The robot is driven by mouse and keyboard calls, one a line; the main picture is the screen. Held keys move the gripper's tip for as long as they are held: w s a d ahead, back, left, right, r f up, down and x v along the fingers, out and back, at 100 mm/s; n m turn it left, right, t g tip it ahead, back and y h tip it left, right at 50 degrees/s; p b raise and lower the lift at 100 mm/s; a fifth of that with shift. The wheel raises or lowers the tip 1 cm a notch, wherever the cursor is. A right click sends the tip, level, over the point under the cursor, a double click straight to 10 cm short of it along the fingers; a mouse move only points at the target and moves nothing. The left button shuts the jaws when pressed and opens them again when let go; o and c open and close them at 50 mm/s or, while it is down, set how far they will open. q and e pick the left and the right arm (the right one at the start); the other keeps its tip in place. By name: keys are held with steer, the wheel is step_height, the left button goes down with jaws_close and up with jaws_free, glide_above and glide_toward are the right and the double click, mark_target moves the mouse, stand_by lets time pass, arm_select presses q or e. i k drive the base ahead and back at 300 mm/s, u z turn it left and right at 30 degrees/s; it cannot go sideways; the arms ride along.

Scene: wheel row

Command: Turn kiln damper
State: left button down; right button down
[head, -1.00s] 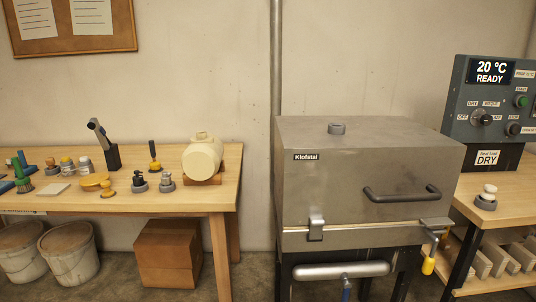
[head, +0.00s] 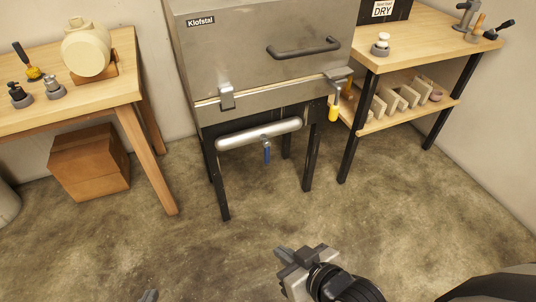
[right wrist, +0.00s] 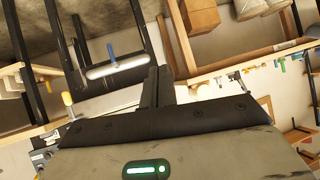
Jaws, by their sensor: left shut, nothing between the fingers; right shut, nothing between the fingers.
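The steel kiln (head: 255,70) stands on dark legs at the top of the head view, its lid down. Under it hangs a silver pipe (head: 240,137) with a blue-handled lever (head: 266,150) pointing down. The pipe (right wrist: 125,66) and blue handle (right wrist: 111,50) also show in the right wrist view. A yellow-handled lever (head: 333,112) hangs at the kiln's right side. I cannot tell from a label which is the damper. My right gripper (head: 283,253) is shut and empty, in front of and below the kiln, apart from it. Only a tip of my left gripper (head: 150,296) shows at the bottom edge; it is shut.
A wooden table (head: 125,85) stands left of the kiln with a cardboard box (head: 90,165) beneath. A wooden bench (head: 430,50) with a lower shelf of slabs stands to the right. The concrete floor (head: 220,240) before the kiln is clear.

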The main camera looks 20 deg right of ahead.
mark_target(267, 143)
steer(key=k, duration=0.2)
steer(key=u, duration=0.25)
steer(key=i, duration=1.15)
steer(key=z, duration=0.85)
